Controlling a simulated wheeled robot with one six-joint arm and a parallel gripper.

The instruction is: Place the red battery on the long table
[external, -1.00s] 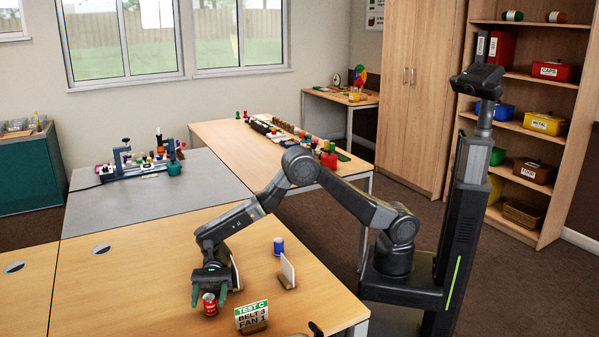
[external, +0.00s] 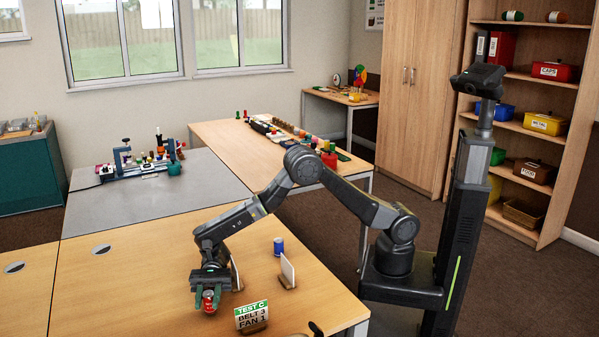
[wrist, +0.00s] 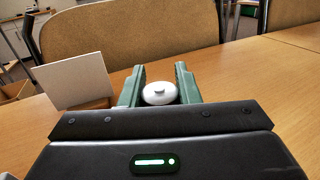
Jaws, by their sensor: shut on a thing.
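The red battery (external: 209,303) stands on the near wooden table, partly covered by my green fingers. My gripper (external: 208,298) is shut on it, one finger on each side. In the wrist view, the battery's pale round top (wrist: 159,93) with a small nub shows between the fingertips of my gripper (wrist: 160,88); its red side is hidden there. A long wooden table (external: 222,138) with a row of small items stands further back; I take it as the long table.
A blue battery (external: 279,246) and a white upright card (external: 288,269) stand right of my gripper. A "TEST C" sign (external: 251,316) stands close in front. A grey table (external: 150,205) holds a rig (external: 145,166) farther back. Bare wood lies left of my gripper.

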